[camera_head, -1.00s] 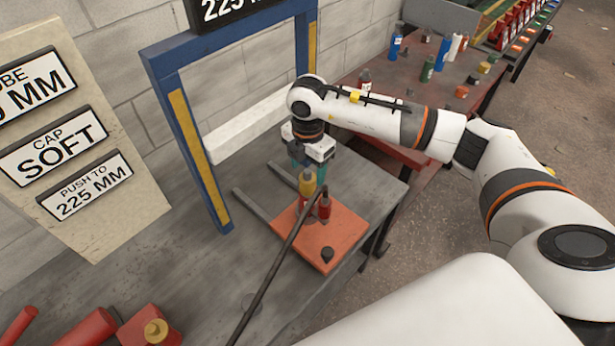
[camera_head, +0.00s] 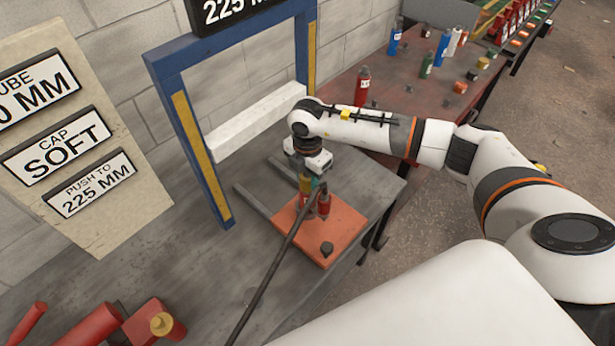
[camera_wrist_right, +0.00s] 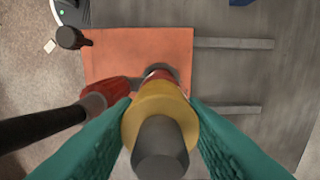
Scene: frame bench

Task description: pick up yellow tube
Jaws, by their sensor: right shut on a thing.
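The yellow tube (camera_head: 305,183) stands upright on the orange plate (camera_head: 344,241), partly hidden by my right gripper. In the right wrist view the tube (camera_wrist_right: 161,101) shows from above with a dark grey top (camera_wrist_right: 160,150). My right gripper (camera_head: 313,182) has its teal fingers on both sides of the tube, touching it, and is shut on it. In the right wrist view the gripper (camera_wrist_right: 160,118) fills the lower part. Whether the tube is clear of the plate cannot be told. My left gripper is not in view.
A black knob (camera_head: 326,249) sits on the plate. A blue frame (camera_head: 190,140) stands behind. Red parts (camera_head: 95,327) lie at the lower left. A red table (camera_head: 400,100) holds several bottles.

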